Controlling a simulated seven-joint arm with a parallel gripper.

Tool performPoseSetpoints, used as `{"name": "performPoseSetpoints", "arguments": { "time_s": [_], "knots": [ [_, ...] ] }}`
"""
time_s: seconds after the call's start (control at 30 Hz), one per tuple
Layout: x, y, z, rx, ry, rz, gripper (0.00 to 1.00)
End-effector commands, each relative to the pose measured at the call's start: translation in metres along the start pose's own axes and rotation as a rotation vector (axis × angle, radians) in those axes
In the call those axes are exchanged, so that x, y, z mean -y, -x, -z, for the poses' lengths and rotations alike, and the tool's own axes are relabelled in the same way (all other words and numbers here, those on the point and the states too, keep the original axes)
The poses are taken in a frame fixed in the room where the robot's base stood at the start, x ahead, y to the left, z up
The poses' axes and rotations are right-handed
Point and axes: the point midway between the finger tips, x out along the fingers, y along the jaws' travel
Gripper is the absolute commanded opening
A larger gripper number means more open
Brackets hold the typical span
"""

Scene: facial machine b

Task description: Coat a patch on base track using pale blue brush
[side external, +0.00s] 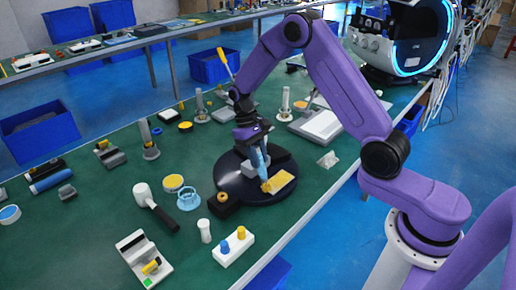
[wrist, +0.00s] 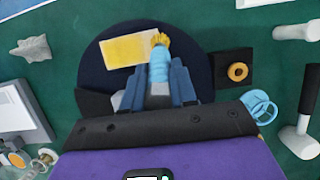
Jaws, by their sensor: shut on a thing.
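My gripper (side external: 257,160) is shut on a pale blue brush (side external: 264,169), above the round black base (side external: 246,195). The brush points down, and its yellow bristles (side external: 266,186) are at the edge of a yellow patch (side external: 282,181) on the base. In the wrist view, the brush (wrist: 159,64) sits between my gripper's fingers (wrist: 159,82). Its bristles (wrist: 160,39) overlap the right end of the patch (wrist: 128,51). Part of that rectangle looks paler. I cannot tell whether the bristles touch it.
A black block with an orange ring (side external: 223,198) adjoins the base. A grey flat device (side external: 317,127) lies behind the base. Green table is clear between items.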

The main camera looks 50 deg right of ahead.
Motion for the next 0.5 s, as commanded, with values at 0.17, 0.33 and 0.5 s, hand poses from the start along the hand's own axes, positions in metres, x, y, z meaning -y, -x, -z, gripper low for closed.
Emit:
{"name": "performPoseSetpoints", "arguments": {
  "time_s": [0.17, 0.33, 0.5],
  "knots": [
    [-0.016, -0.005, 0.002, 0.000, -0.003, 0.001, 0.00],
    [-0.032, -0.004, 0.002, 0.000, -0.002, 0.001, 0.00],
    [-0.034, -0.004, 0.002, 0.001, 0.003, -0.001, 0.00]
  ]
}}
